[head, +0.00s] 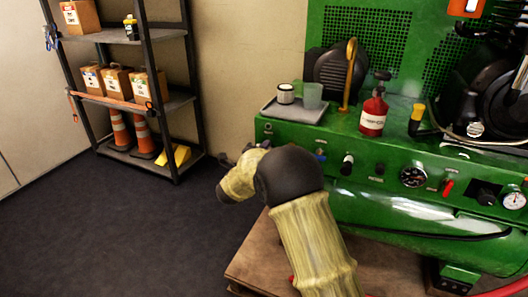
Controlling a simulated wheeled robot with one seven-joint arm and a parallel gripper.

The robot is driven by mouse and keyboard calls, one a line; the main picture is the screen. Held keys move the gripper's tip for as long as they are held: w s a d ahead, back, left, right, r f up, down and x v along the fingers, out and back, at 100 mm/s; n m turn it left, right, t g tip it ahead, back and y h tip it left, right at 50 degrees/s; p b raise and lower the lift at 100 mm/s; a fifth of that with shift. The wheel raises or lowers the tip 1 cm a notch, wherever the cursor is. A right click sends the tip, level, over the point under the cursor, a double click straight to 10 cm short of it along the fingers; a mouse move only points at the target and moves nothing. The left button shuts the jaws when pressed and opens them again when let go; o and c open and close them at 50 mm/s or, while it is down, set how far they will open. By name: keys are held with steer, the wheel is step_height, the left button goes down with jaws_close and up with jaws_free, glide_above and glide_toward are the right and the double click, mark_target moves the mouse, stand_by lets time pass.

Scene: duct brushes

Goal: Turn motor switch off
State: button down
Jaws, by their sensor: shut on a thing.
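A green compressor-like machine (380,150) fills the right side, with a row of knobs, switches and gauges along its front panel. My gripper (262,145) is at the left end of this panel, reached by my tan-sleeved arm from below. It is small in the picture and appears shut on a control there, seemingly the motor switch, which is mostly hidden by the fingers and wrist.
On the machine top are a tray (290,114) with a can and a grey cup, a red bottle (374,112) and a yellow-handled brush (416,118). A wooden pallet (255,262) lies below. A shelf (115,35) stands at left; dark floor between is clear.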

steer(key=shift+f, duration=0.15)
steer(key=c, duration=1.5)
jaws_free()
steer(key=shift+o, duration=0.2)
steer(key=p+v, duration=0.4)
steer(key=v, duration=1.3)
steer(key=shift+s+p, duration=0.2)
steer(key=shift+p, duration=0.1)
